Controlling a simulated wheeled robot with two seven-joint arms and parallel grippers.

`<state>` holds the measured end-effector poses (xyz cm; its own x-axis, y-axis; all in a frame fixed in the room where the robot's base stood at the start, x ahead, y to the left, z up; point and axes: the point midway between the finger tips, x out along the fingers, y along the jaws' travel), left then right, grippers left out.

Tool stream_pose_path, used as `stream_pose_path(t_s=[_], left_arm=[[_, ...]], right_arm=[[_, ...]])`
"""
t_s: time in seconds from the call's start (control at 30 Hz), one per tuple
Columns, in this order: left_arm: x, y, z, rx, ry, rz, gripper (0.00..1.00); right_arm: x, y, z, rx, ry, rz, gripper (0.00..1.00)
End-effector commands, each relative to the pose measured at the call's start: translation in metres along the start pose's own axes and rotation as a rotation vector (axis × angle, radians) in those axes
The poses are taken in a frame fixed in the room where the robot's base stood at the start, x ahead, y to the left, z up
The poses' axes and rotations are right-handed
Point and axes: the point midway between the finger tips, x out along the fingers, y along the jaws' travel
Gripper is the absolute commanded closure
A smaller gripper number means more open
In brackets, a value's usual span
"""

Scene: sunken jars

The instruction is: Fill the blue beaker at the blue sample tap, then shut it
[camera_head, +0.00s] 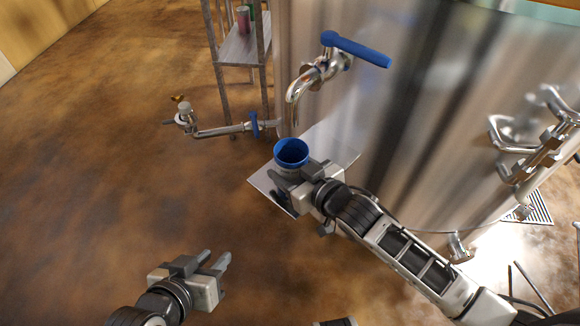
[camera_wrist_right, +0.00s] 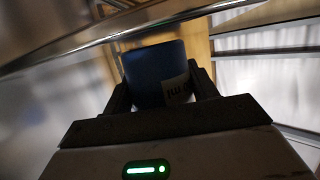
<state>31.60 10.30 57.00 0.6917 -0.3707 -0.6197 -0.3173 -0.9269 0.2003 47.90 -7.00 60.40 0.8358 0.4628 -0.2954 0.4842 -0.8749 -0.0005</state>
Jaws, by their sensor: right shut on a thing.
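The blue beaker (camera_head: 291,150) is upright under the spout of the sample tap (camera_head: 316,75), its open mouth a little below the spout tip. My right gripper (camera_head: 286,178) is shut on it; the wrist view shows the beaker (camera_wrist_right: 153,72) with a pale label between both fingers (camera_wrist_right: 160,95). The tap's blue lever (camera_head: 355,49) slants down to the right, away from the tank wall. I cannot tell the level in the beaker, nor for certain whether liquid runs from the spout. My left gripper (camera_head: 217,264) is empty at the lower left, fingers apart, far from the lever.
The steel tank (camera_head: 400,120) fills the right side, with bare metal fittings (camera_head: 535,150) on it. A metal plate (camera_head: 335,140) juts out below the beaker. A low pipe with a blue valve (camera_head: 254,124) and a shelf rack (camera_head: 240,50) stand left. The brown floor is clear.

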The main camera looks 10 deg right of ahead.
Motion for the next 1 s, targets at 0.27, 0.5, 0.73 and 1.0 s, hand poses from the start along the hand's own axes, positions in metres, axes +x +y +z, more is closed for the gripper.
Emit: stream_pose_path(t_s=[0.27, 0.5, 0.73, 1.0], left_arm=[[0.0004, 0.0002, -0.0014, 0.001, 0.003, 0.001, 0.7], [0.0009, 0.0, -0.0002, 0.0, 0.003, 0.001, 0.7], [0.0007, 0.0001, 0.0013, -0.001, 0.001, 0.0, 0.7], [0.0004, 0.0001, 0.0018, -0.002, 0.0, 0.0, 0.7]], right_arm=[[0.0001, 0.0, 0.0001, 0.0, 0.0, 0.0, 0.7], [0.0007, 0.0, 0.0025, 0.0, 0.0, 0.0, 0.7], [0.0012, 0.0, 0.0041, 0.0, 0.0, 0.0, 0.17], [0.0012, 0.0, 0.0043, 0.0, -0.001, 0.0, 0.17]])
